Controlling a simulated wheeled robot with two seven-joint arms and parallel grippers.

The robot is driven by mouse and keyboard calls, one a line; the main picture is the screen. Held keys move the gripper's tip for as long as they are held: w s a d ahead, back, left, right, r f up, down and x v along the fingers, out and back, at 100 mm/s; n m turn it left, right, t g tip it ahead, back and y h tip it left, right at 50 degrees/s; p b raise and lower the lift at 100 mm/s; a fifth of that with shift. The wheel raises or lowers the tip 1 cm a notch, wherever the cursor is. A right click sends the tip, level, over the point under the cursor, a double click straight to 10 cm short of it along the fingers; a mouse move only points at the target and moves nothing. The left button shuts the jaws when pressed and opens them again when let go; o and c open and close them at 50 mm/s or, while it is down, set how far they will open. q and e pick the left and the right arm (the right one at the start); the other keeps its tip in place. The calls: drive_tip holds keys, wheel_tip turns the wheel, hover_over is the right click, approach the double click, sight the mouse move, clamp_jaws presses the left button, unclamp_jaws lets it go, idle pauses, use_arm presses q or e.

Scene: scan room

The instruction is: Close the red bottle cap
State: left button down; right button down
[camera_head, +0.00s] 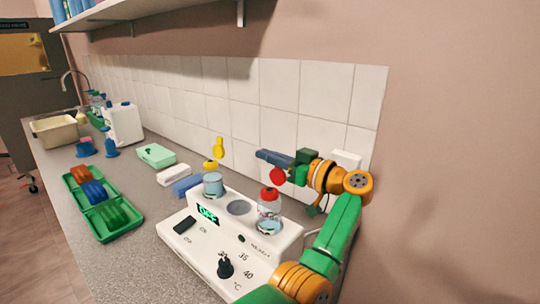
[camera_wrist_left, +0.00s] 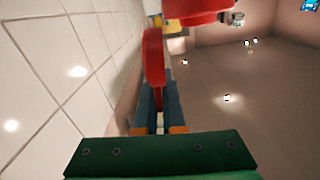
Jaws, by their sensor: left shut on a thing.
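The red-topped bottle (camera_head: 270,217) stands upright in the right part of the white heating device (camera_head: 205,252). Its round red cap (camera_head: 278,176) is tilted up above the red collar (camera_head: 269,192), so the bottle is open. My left gripper (camera_head: 264,156) is beside the raised cap with its blue fingers closed. In the left wrist view the gripper (camera_wrist_left: 158,95) has its fingers shut on the red cap (camera_wrist_left: 154,60), seen edge-on. The red collar (camera_wrist_left: 200,9) shows at the top there. The exact grip between the fingertips is partly hidden. My right gripper is not in view.
A second bottle (camera_head: 213,186) with a raised yellow cap (camera_head: 219,146) stands left of an empty round well (camera_head: 239,208). The tiled wall (camera_head: 232,100) is close behind. Green trays (camera_head: 112,222) with colored racks lie on the counter at left.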

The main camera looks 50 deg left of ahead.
use_arm(q)
drive_tip(key=s+f+n+b, duration=0.5)
drive_tip(key=n+b, duration=0.5)
drive_tip(key=n, duration=0.9)
drive_tip(key=shift+s+d+f, duration=0.4)
drive_tip(key=shift+s+d, duration=0.05)
drive_tip(key=shift+s, duration=0.95)
drive_tip(key=c, duration=1)
unclamp_jaws()
